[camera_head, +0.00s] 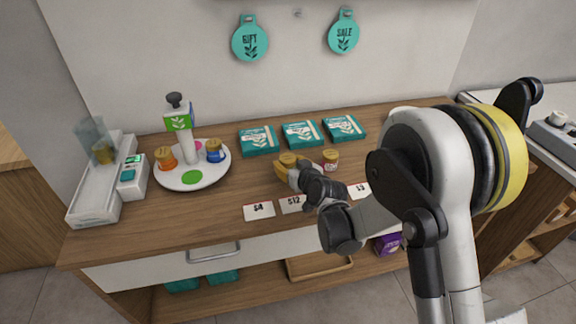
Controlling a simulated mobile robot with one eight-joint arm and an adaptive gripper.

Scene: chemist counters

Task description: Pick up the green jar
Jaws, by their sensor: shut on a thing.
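My gripper (283,174) is at the middle of the wooden counter, shut on a gold-lidded jar (288,158). Only the jar's lid shows clearly; its body is hidden by my gripper, so I cannot make out its colour. I cannot tell whether it touches the counter. No other jar in view shows green. Another gold-lidded jar (331,161) with a pale and reddish body stands just right of my gripper.
A round white tray (192,178) on the left holds an orange jar (166,160) and a blue jar (214,151); its green spot is bare. Teal boxes (258,140) stand behind my gripper. Price cards (258,211) lie in front.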

